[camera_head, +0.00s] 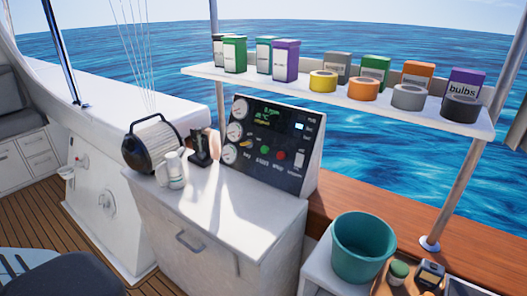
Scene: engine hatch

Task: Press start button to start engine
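The dark control panel (268,145) stands tilted on the white cabinet (230,210), under the shelf. It carries a green button (264,151) and a red button (279,154) side by side in its lower middle. A yellow key-like knob (246,144) is to the left of them. The labels below are too small to read surely. Round white gauges (236,131) line the panel's left side, and a small screen with green and yellow text is at the top. Neither of my grippers shows in the head view. Nothing visible touches the buttons.
A black-rimmed ribbed drum with a handle (152,146), a white jug-like item (172,169) and a black upright item (201,146) stand left of the panel. A shelf (330,92) with boxes and tape rolls hangs above. A teal bucket (363,250) stands front right.

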